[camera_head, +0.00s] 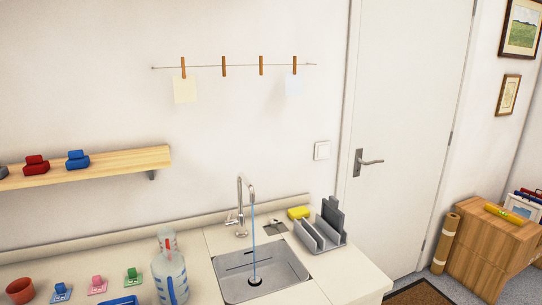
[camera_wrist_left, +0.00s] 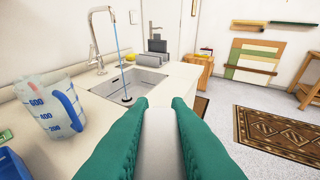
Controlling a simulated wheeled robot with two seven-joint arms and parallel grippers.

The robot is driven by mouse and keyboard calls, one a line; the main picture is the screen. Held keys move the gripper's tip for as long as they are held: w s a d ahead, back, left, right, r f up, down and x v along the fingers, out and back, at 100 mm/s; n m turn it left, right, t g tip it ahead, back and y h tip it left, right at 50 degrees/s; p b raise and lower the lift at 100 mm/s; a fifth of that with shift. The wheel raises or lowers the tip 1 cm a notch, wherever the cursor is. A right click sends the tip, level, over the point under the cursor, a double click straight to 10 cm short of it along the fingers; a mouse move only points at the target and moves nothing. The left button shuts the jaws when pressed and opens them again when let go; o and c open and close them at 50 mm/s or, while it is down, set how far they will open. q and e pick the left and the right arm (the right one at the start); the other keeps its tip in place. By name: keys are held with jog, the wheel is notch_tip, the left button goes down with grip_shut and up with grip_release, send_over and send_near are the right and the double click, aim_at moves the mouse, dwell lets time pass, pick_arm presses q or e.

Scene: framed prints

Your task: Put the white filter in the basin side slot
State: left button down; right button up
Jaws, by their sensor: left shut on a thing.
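My left gripper (camera_wrist_left: 160,104) has teal fingers and is shut on a white piece (camera_wrist_left: 159,140), which appears to be the white filter; its near end runs out of frame. The steel basin (camera_head: 281,264) is set in the counter, with dark slots (camera_head: 239,266) in its side wall. In the left wrist view, the basin (camera_wrist_left: 150,84) lies beyond the fingertips, ahead and to the left, apart from the held piece. Neither gripper shows in the head view.
Water runs from the tap (camera_head: 241,205) into the basin. A measuring jug (camera_head: 171,280) stands left of it. A grey rack (camera_head: 320,234) and yellow sponge (camera_head: 299,212) sit at the right. Counter to the basin's right (camera_head: 352,275) is clear.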

pick_arm(q)
jog(key=w+n+t+y, duration=0.1)
jog(key=n+y, duration=0.1)
jog(key=y, duration=0.1)
jog(key=w+n+t+y, duration=0.1)
jog(key=n+y, duration=0.2)
jog(key=w+n+t+y, duration=0.1)
jog(key=n+y, duration=0.1)
jog(key=y, duration=0.1)
jog(key=shift+n, duration=0.3)
jog(key=shift+r, duration=0.1)
